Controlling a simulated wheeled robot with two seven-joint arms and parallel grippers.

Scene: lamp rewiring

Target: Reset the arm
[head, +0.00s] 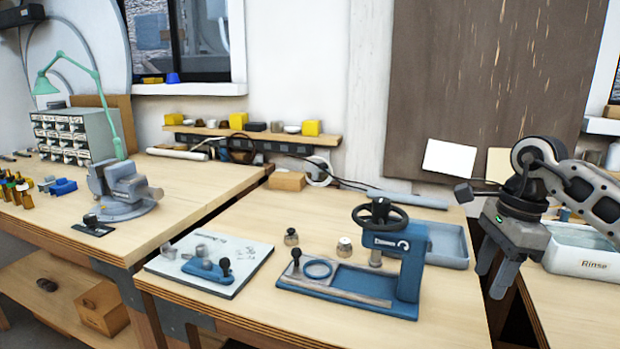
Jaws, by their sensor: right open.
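My right gripper (495,274) is at the right of the head view, on the arm that comes in from the right. Its fingers point down, apart and empty, beside the right edge of the middle bench. It is to the right of a blue press (408,268) with a black handwheel (380,213) and touches nothing that I can see. My left gripper is not in view. A green lamp (98,82) stands on the left bench at the drawer cabinet.
A white board with parts (240,262) lies left of the press. A blue tray (452,245) is behind it. A white "Rinse" bin (580,262) stands right of my gripper. A grey vise (122,190) is on the left bench. Bare wood shows at the middle bench's front.

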